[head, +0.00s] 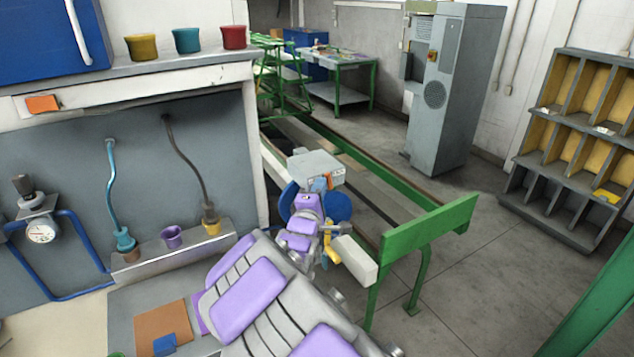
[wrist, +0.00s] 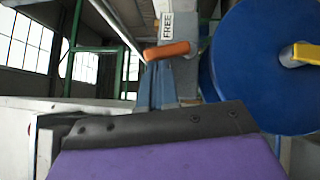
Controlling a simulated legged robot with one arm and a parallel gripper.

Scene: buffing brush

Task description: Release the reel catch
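A blue reel (head: 338,206) shows in the head view, partly hidden behind my gripper (head: 308,205). In the wrist view the reel (wrist: 240,75) fills the upper right, with a yellow handle (wrist: 303,54) at its hub. An orange lever (wrist: 168,50), apparently the catch, lies almost level left of the reel, beside a label reading FREE (wrist: 166,25). The lever (head: 322,182) shows small in the head view below a grey box (head: 316,167).
A green rail frame (head: 430,226) stands right of my arm. A grey panel with a ledge (head: 150,259), hoses and cups is on the left. A grey cabinet (head: 450,90) and pigeonhole shelf (head: 575,130) stand farther right, with clear floor between.

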